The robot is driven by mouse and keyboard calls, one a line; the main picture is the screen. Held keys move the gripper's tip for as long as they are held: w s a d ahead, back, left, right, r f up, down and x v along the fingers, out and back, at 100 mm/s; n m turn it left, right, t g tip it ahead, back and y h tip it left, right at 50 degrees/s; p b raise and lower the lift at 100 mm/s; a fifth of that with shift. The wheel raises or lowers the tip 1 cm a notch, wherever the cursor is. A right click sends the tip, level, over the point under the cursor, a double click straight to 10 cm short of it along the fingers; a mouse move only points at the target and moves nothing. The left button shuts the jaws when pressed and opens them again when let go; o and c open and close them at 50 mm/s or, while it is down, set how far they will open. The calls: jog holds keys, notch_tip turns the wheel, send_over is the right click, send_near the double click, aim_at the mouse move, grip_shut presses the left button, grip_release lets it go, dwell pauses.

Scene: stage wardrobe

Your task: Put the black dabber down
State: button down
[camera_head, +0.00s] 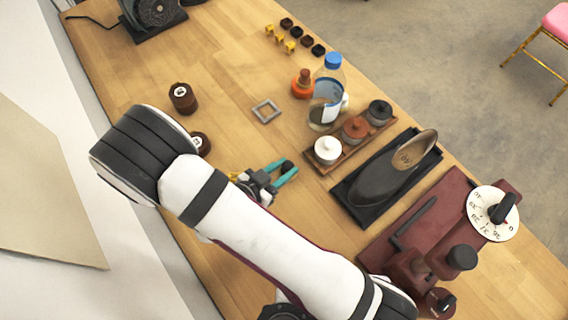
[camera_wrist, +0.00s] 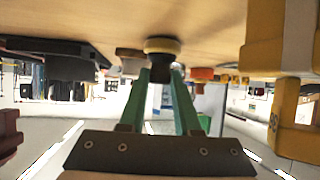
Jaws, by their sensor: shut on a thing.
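My gripper (camera_head: 284,172), with teal fingers, is shut on the black dabber (camera_head: 288,165) over the bare wood left of the pot rack. In the wrist view the fingers (camera_wrist: 161,88) close on the black handle from both sides. The dabber (camera_wrist: 162,46) has a wide round head with a tan band, close to the table surface. Whether it touches the wood I cannot tell. A wooden rack (camera_head: 314,161) holds a white-topped pot (camera_head: 327,149), a brown-topped pot (camera_head: 355,129) and a black-topped pot (camera_head: 380,111).
A grey shoe (camera_head: 385,178) lies on a black tray (camera_head: 371,222) right of the rack. A blue-capped bottle (camera_head: 327,95) and an orange jar (camera_head: 301,86) stand behind it. A grey square frame (camera_head: 266,111) lies on clear wood. A maroon stand (camera_head: 400,240) is at right.

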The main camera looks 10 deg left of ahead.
jog(key=c, duration=0.6)
grip_release()
jog(key=shift+f, duration=0.1)
